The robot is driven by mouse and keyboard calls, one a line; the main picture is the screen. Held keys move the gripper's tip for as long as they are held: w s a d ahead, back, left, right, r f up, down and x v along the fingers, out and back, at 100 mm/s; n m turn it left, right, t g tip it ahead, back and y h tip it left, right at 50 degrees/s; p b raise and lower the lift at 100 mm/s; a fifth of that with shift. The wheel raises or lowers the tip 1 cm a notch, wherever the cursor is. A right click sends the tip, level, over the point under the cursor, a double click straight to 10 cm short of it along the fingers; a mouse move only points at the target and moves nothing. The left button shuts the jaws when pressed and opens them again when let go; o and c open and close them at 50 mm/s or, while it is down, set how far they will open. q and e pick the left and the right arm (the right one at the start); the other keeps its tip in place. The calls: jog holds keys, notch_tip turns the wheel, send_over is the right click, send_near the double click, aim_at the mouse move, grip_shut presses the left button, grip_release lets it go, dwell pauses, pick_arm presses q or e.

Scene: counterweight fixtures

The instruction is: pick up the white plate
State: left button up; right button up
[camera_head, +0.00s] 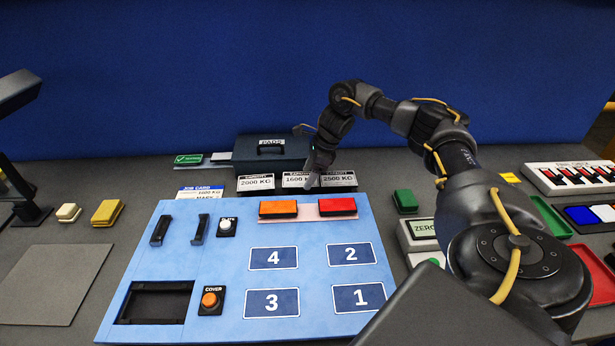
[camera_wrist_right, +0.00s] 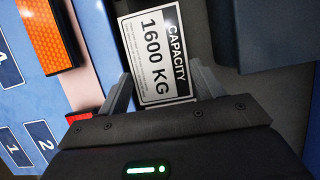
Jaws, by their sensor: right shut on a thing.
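The white plate marked 1600 KG (camera_head: 294,181) is the middle one of three capacity plates along the back of the blue panel. It fills the middle of the right wrist view (camera_wrist_right: 158,50), lying between the two fingers. My right gripper (camera_head: 311,184) reaches down to it from above and is shut on it (camera_wrist_right: 163,88). I cannot tell whether the plate is clear of its support. The 2000 KG plate (camera_head: 256,184) stands to its left and the 2500 KG plate (camera_head: 338,180) to its right. My left gripper is not in view.
A dark case (camera_head: 270,152) stands right behind the plates. Orange (camera_head: 278,208) and red (camera_head: 338,206) blocks lie just in front. The blue panel (camera_head: 220,270) has numbered fields. My right arm covers part of the right side. A bare grey mat (camera_head: 50,285) lies at left.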

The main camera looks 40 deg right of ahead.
jog(key=shift+w+r, duration=0.1)
jog(key=shift+r, duration=0.25)
jog(key=r, duration=0.1)
jog(key=a+r+b, duration=0.1)
jog(key=s+r, duration=0.1)
jog(key=r, duration=0.1)
jog(key=shift+a+r+b, duration=0.1)
jog(key=shift+a+b, duration=0.2)
jog(key=shift+b, duration=0.05)
jog(key=s+a+r, duration=0.7)
jog(key=a+r, duration=0.1)
jog(key=a, duration=0.2)
jog(key=s+a+f+n+g, duration=0.1)
jog(key=a+f+n, duration=0.1)
jog(key=a+n, duration=0.3)
jog(key=s+a+f+n+g, duration=0.2)
jog(key=a+f+n, duration=0.1)
jog(key=a+n, duration=0.2)
jog(key=s+a+f+n+g, duration=0.1)
jog(key=a+f+n+g, duration=0.1)
jog(key=a+n, duration=0.3)
jog(key=shift+s+a+f+n+p, duration=0.2)
jog(key=shift+a+f+n+p, duration=0.15)
jog(key=shift+a+f, duration=0.45)
jog(key=shift+s+a+g, duration=0.15)
jog(key=shift+a+g, duration=0.15)
jog(key=shift+n, duration=0.25)
